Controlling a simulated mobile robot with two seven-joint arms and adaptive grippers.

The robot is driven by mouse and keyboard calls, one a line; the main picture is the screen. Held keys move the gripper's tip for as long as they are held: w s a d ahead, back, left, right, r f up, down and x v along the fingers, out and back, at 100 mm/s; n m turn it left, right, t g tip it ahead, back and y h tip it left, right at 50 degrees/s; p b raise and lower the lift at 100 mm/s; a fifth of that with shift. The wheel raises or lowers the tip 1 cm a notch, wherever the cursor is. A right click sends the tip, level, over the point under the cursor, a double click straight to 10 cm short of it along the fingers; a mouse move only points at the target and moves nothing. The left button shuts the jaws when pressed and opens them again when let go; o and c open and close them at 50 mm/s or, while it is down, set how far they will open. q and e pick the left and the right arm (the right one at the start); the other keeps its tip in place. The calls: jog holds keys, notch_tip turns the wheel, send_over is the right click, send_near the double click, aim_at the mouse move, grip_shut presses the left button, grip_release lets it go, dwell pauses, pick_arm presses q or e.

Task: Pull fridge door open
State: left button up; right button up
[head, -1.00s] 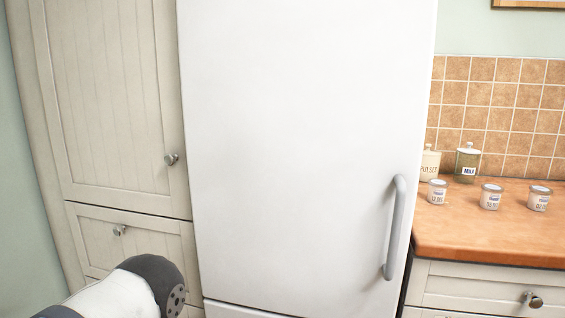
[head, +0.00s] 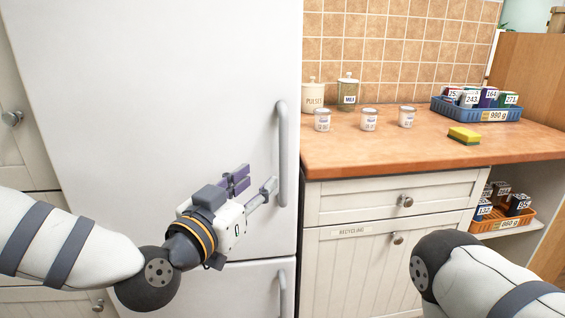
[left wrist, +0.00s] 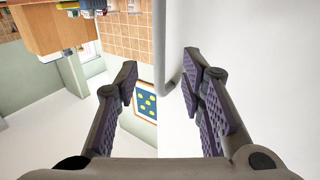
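The white fridge door (head: 150,110) is shut, with its grey vertical bar handle (head: 282,150) near the right edge. My left gripper (head: 255,187) is in front of the door, just left of the handle's lower half. Its fingers are spread and empty. In the left wrist view the open fingers (left wrist: 160,85) have purple pads, and the handle (left wrist: 160,45) shows beyond and between them beside the white door (left wrist: 235,60). I cannot tell whether a finger touches the handle. My right arm shows at the lower right, but its gripper is out of view.
The wooden counter (head: 350,155) right of the fridge holds jars, a blue crate (head: 470,110) and a sponge (head: 464,135). Drawers and cupboards (head: 345,260) stand below it. A lower fridge door handle (head: 282,290) shows beneath. Tall cupboards are on the left.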

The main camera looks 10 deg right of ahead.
aim_at(281, 160)
pick_arm(q)
jog(key=x, duration=0.5)
jog(key=b+x, duration=0.1)
jog(key=x, duration=0.5)
jog(key=shift+s+f, duration=0.1)
jog(key=shift+f, duration=0.1)
jog(key=shift+w+d+r, duration=0.15)
jog(key=shift+w+d, duration=0.15)
jog(key=shift+w, duration=0.15)
grip_shut()
pick_arm(e)
jog(key=shift+s+f, duration=0.7)
jog(key=shift+f, duration=0.1)
